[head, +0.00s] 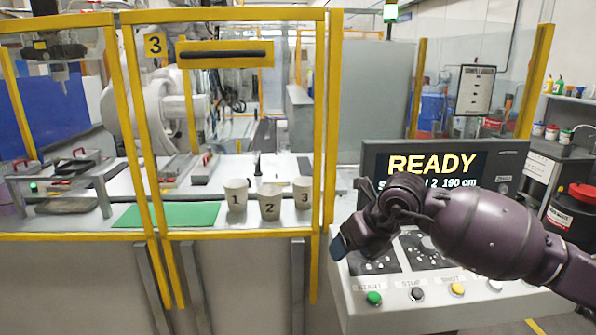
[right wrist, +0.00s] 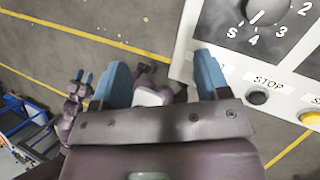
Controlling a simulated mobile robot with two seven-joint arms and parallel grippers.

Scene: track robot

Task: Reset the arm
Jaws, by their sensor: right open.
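The control console (head: 390,315) stands at the right in the head view, with a green START button (head: 374,298), a dark STOP button (head: 417,294), a yellow button (head: 457,289) and a knob panel. Its screen (head: 432,166) reads READY. A white robot arm (head: 160,110) stands behind the yellow-framed fence. My right gripper (head: 345,243) is over the console's left edge, above the START side. In the right wrist view its blue fingers (right wrist: 161,80) are apart and empty, with the STOP button (right wrist: 257,97) to their right. My left gripper (right wrist: 82,80) shows small there; its opening is unclear.
The yellow fence frame (head: 324,130) is close left of the console. Behind it, numbered cups (head: 236,196) and a green mat (head: 166,215) are on a white table. A dark counter (head: 560,150) is at the far right. Open floor (right wrist: 60,45) lies left of the console.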

